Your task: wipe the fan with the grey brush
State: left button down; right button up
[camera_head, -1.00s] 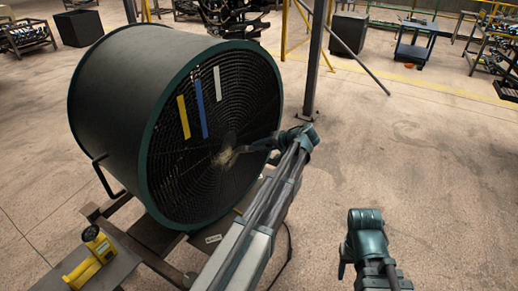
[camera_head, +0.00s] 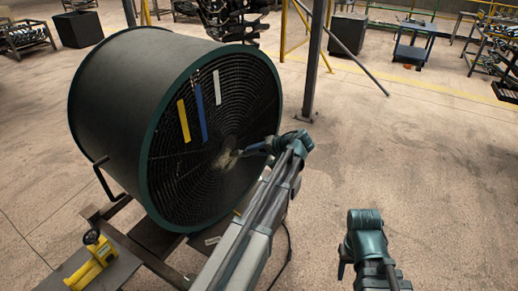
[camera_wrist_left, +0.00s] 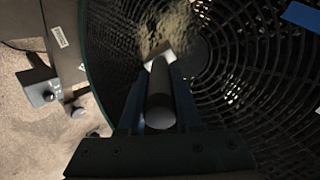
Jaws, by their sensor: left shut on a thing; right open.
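The fan (camera_head: 190,165) is a large dark drum with a green rim and a round black grille, standing at the left of the head view. Its grille fills much of the left wrist view (camera_wrist_left: 250,75). My left gripper (camera_head: 245,151) is in front of the grille, near its centre. It is shut on the brush, whose dark round handle (camera_wrist_left: 160,105) lies between the fingers. My right gripper (camera_head: 343,268) is at the lower right, away from the fan, open and empty.
Yellow, blue and white strips (camera_head: 201,110) are on the grille. A yellow tool (camera_head: 95,265) stands on a grey plate at the lower left. A dark post (camera_head: 313,65) rises behind the fan.

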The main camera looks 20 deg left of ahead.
pick_arm(q)
jog(key=shift+s, duration=0.2)
jog(key=s+a, duration=0.1)
jog(key=s, duration=0.5)
jog(key=shift+s+a, duration=0.3)
jog(key=shift+s, duration=0.05)
dwell(0.4)
jog(key=shift+s, duration=0.1)
jog(key=shift+r+p, duration=0.6)
jog(key=shift+r, duration=0.05)
dwell(1.1)
jog(key=shift+w, duration=0.25)
jog(key=shift+w+d, duration=0.25)
jog(key=shift+w, duration=0.85)
jog(key=shift+w+d, duration=0.25)
jog(key=shift+w, duration=0.85)
jog(key=shift+w+d, duration=0.25)
jog(key=shift+w, duration=0.95)
